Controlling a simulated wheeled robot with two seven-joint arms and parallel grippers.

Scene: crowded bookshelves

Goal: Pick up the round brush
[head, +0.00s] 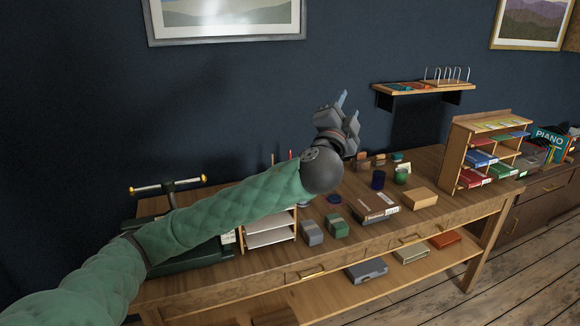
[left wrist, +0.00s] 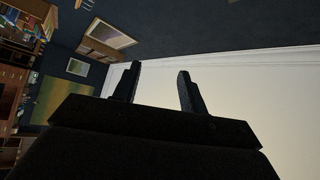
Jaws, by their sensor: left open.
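My left gripper (head: 348,108) is raised above the back of the wooden desk (head: 405,228), with its fingers pointing up and away from the desktop. It is open with nothing between its fingers. In the left wrist view the two dark fingers (left wrist: 158,72) stand apart against a pale surface. I cannot make out the round brush for certain among the small desk items. A dark blue cup (head: 378,180) and a green round object (head: 401,176) stand below and right of the gripper. My left arm hides part of the desk. My right gripper is not in view.
A small shelf unit (head: 463,150) with books stands on the desk's right end. A wall shelf (head: 415,88) is right of the gripper. Boxes (head: 372,208) lie on the desktop. A dark press with a brass-ended bar (head: 168,184) stands at left. Air around the gripper is clear.

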